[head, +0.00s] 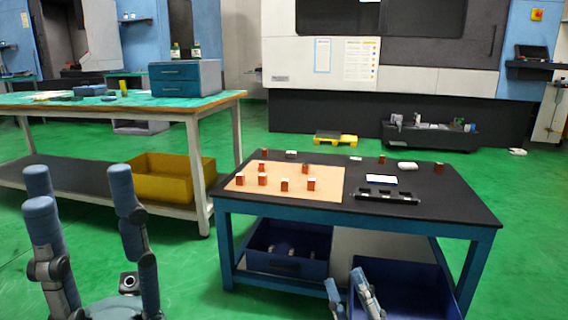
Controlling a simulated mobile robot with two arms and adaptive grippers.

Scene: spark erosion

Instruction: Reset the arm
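My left gripper (79,182) is at the lower left, large and close to the camera. My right gripper (344,277) shows at the bottom edge, right of centre, in front of the black-topped table (430,192). Its two blue-grey fingers point up and lean left, with a gap between the tips and nothing seen between them. The rest of the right gripper is cut off by the frame.
The black-topped table holds a tan board (328,181) with several orange-brown blocks, a black holder (388,196) and a white flat item (381,179). Blue bins (287,267) stand below it. A workbench (130,110) stands at left. Green floor lies between the tables.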

